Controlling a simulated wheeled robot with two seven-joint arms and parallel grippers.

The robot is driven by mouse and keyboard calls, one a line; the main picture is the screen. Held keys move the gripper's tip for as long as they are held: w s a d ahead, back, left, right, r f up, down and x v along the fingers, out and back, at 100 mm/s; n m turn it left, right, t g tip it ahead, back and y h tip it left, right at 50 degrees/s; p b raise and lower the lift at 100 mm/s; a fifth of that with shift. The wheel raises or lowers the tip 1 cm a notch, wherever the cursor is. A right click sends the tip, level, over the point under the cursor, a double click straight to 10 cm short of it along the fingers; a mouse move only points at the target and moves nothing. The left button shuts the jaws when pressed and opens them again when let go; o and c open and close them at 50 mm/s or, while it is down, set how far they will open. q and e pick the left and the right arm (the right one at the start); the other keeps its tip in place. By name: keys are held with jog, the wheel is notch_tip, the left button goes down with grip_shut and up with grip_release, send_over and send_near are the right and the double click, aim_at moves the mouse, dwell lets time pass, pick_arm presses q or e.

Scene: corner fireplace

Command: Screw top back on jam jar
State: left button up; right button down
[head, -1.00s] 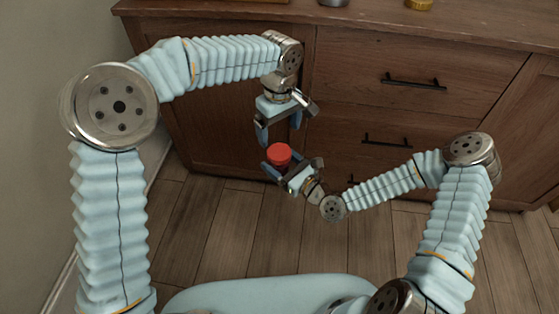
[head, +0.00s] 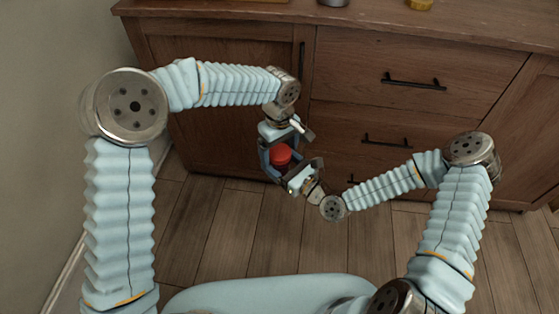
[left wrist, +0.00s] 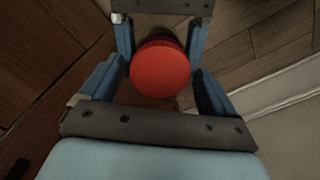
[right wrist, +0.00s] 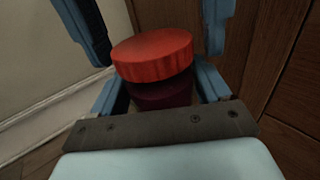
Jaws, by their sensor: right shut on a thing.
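A red lid (head: 281,152) sits on top of the jam jar; it fills the middle of the left wrist view (left wrist: 160,68). The dark red jar (right wrist: 164,93) shows beneath the lid in the right wrist view, and the lid (right wrist: 152,55) looks slightly offset from it there. My right gripper (head: 289,172) is shut on the jar and holds it in the air in front of the cabinet. My left gripper (head: 280,147) is open above, its fingers on either side of the lid with gaps visible. The threads are hidden.
A wooden cabinet (head: 350,85) with dark handles stands behind the grippers. A grey item (head: 333,2) and a yellow item (head: 420,4) stand on its top. The plank floor (head: 240,230) below is clear. A pale wall (head: 50,120) is at the left.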

pick_arm(q)
jog(key=c, duration=0.9)
jog(key=m, duration=0.5)
jog(key=shift+m, duration=0.3)
jog(key=shift+c, duration=0.2)
jog(key=m, duration=0.5)
jog(key=shift+m, duration=0.4)
jog(key=m, duration=0.5)
jog(key=shift+m, duration=0.4)
jog(key=m, duration=0.8)
jog(key=o, duration=1.2)
